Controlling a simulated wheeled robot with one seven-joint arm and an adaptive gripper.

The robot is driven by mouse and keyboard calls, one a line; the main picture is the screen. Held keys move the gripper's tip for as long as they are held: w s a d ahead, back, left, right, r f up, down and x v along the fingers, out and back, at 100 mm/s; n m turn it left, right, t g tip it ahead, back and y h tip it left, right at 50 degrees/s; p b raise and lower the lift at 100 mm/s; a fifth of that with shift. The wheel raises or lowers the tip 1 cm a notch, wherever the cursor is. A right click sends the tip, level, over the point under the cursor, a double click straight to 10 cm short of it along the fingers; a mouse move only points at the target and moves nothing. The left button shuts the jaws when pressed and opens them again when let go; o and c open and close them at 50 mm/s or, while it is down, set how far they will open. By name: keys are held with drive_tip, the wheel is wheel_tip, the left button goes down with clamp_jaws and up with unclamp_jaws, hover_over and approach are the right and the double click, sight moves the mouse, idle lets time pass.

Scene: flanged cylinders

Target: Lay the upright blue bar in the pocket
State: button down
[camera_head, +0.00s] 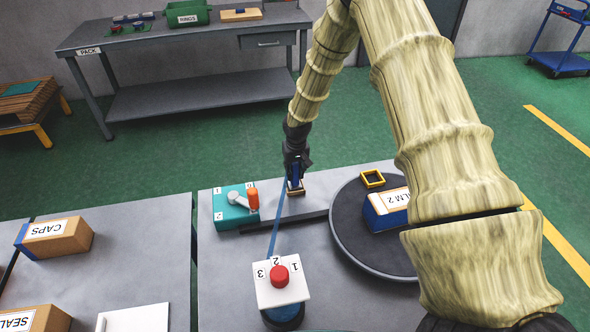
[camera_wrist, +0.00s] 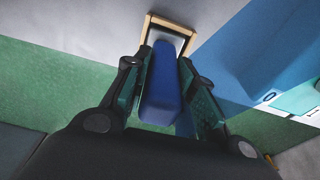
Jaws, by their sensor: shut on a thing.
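The blue bar (camera_head: 295,171) is between the fingers of my gripper (camera_head: 297,164), which points down over the table. In the wrist view my gripper (camera_wrist: 165,90) is shut on the bar (camera_wrist: 163,85), with a finger on each long side. The bar's far end overlaps a small wood-edged frame (camera_wrist: 149,24) with a pale inside; this frame also shows under the gripper in the head view (camera_head: 296,191). I cannot tell whether the bar touches the frame or stands inside it. I cannot tell which frame here is the pocket.
A dark round plate (camera_head: 345,222) on the right carries a small yellow square frame (camera_head: 372,179) and a blue labelled box (camera_head: 384,212). A teal lever box (camera_head: 229,207) stands left of the gripper. A white box with a red button (camera_head: 279,277) is nearer.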

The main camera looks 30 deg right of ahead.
drive_tip(key=shift+f+b, duration=0.3)
drive_tip(key=shift+f, duration=0.3)
idle(0.7)
drive_tip(key=c, duration=1.1)
unclamp_jaws()
drive_tip(key=shift+r, duration=0.1)
wheel_tip(320, 180, up, 12)
drive_tip(key=s, duration=0.1)
drive_tip(key=shift+s+a, duration=0.2)
drive_tip(key=shift+s, duration=0.2)
